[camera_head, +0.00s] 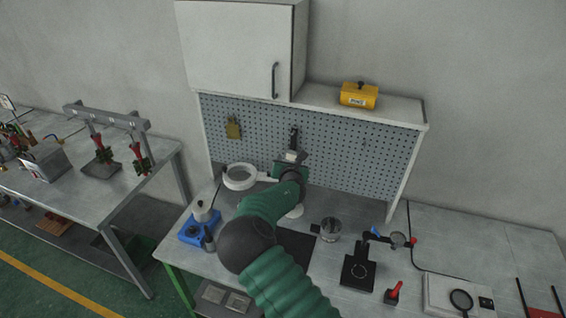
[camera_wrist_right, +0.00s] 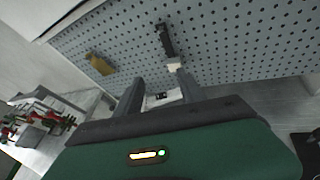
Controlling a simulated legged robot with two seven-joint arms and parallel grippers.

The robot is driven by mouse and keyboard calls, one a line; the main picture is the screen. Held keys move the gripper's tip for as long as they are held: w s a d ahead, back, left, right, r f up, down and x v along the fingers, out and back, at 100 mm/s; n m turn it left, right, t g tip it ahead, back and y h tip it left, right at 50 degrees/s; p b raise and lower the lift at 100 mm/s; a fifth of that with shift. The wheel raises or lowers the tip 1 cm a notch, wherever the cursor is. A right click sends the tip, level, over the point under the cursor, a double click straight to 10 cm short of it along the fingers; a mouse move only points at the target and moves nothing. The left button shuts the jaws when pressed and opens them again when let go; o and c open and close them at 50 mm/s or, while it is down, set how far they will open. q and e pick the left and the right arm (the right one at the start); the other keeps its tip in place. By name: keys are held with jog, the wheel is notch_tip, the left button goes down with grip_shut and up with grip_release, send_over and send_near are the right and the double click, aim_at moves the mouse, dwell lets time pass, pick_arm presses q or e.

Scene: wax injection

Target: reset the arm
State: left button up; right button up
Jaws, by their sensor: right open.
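My right arm is green and reaches up over the bench from the bottom of the head view. Its right gripper (camera_head: 292,160) is in front of the pegboard (camera_head: 350,150). In the wrist view the two fingers of the right gripper (camera_wrist_right: 160,94) are apart, with nothing clasped between them. A dark tool with a pale lower part (camera_wrist_right: 166,42) is on the pegboard just beyond the fingertips; its dark top (camera_head: 294,135) shows above the gripper in the head view. My left gripper is out of view.
A white ring (camera_head: 240,177) and a blue-based device (camera_head: 199,231) are left of my arm. A metal cup (camera_head: 331,229), a black stand (camera_head: 358,270) and a red-handled item (camera_head: 393,292) are to the right. A yellow tag (camera_head: 233,128) hangs on the pegboard; a cabinet (camera_head: 237,45) is above.

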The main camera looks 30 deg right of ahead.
jog(key=s+d+f+m+g+b, duration=0.3)
jog(key=s+f+m+g+b, duration=0.15)
jog(key=s+f+m, duration=0.6)
pick_arm(q)
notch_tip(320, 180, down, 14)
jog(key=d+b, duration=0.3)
jog(key=b, duration=0.6)
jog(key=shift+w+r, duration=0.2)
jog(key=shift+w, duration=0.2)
pick_arm(e)
jog(key=s+a+f+m+g+y, duration=0.2)
jog(key=s+a+m, duration=0.6)
jog(key=s+a, duration=0.4)
jog(key=s+a+f+m+g+y, duration=0.3)
jog(key=s+a+f+m+y, duration=0.2)
jog(key=s+a, duration=0.7)
jog(key=shift+s+a+f+m, duration=0.3)
jog(key=shift+s+f+m, duration=0.5)
jog(key=shift+m, duration=1.15)
